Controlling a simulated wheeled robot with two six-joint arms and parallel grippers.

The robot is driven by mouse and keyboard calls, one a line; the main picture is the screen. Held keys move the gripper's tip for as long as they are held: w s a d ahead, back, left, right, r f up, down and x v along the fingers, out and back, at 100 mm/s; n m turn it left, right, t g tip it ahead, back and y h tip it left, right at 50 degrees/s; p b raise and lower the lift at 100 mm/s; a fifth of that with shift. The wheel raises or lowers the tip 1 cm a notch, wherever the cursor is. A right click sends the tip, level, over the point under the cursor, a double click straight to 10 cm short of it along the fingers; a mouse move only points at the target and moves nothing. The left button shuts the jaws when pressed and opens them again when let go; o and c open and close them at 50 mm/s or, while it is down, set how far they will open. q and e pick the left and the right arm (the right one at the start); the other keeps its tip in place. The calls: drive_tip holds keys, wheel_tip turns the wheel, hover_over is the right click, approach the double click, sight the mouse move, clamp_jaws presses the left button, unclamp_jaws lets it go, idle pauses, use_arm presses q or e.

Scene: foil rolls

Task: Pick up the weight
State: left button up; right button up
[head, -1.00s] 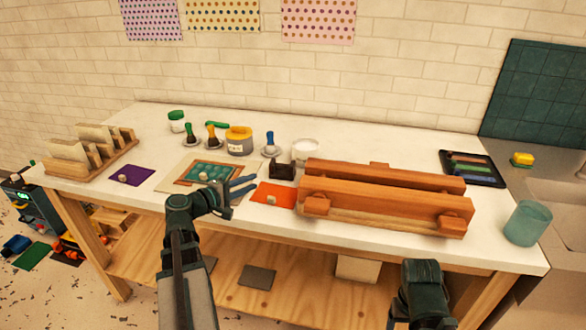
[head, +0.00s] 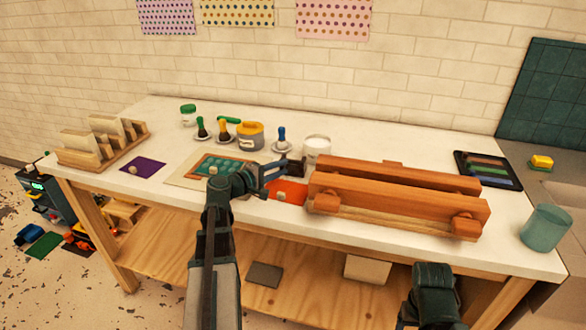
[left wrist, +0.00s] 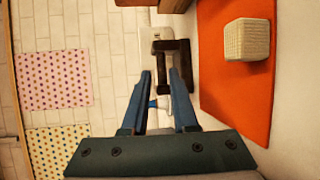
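A dark, H-shaped block (head: 297,168) stands on the white worktop, left of the wooden press; it also shows in the left wrist view (left wrist: 171,45). It looks most like the weight, but I cannot be sure. My left gripper (head: 284,168) reaches over the table to it. In the left wrist view the two blue fingers (left wrist: 161,72) are apart, with their tips at the block; contact is unclear. A small pale cube (left wrist: 246,39) sits on an orange sheet (left wrist: 220,100) beside it. Part of my right arm shows at the lower right, its fingers out of sight.
The wooden press (head: 395,200) stands close on the right. A white tub (head: 316,146), a yellow-lidded jar (head: 250,137) and several brushes stand behind. A framed green piece (head: 222,165) and a purple sheet (head: 142,167) lie left. A teal cup (head: 546,228) is far right.

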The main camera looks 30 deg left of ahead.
sight(294, 163)
use_arm(q)
drive_tip(key=b+x, duration=0.1)
drive_tip(key=x, duration=0.4)
drive_tip(key=shift+w+a+f, duration=0.1)
drive_tip(key=shift+w+f, duration=0.05)
drive_tip(key=shift+c, duration=0.3)
clamp_jaws()
idle(1.1)
